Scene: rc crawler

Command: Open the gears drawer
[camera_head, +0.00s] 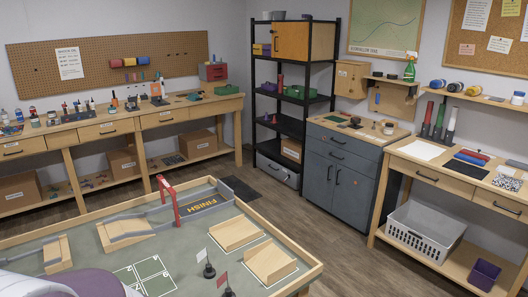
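No drawer carries a gears label that I can read, so I cannot tell which is the gears drawer. The long wooden workbench at the left has a left drawer (20,148), a middle drawer (106,131) and a right drawer (168,117), all looking shut. The grey cabinet (345,170) has drawers at its top with dark handles, above doors, all shut. The right desk has a near-side drawer (425,177) and another drawer (500,205), both shut. A small red drawer box (213,72) stands on the workbench. Neither gripper is in view.
A low track table (312,272) with ramps, flags and a red FINISH gate (172,200) fills the foreground. A black shelf rack (334,70) stands at the back. A grey basket (425,230) sits under the right desk. Wood floor (345,240) is clear between track table and cabinet.

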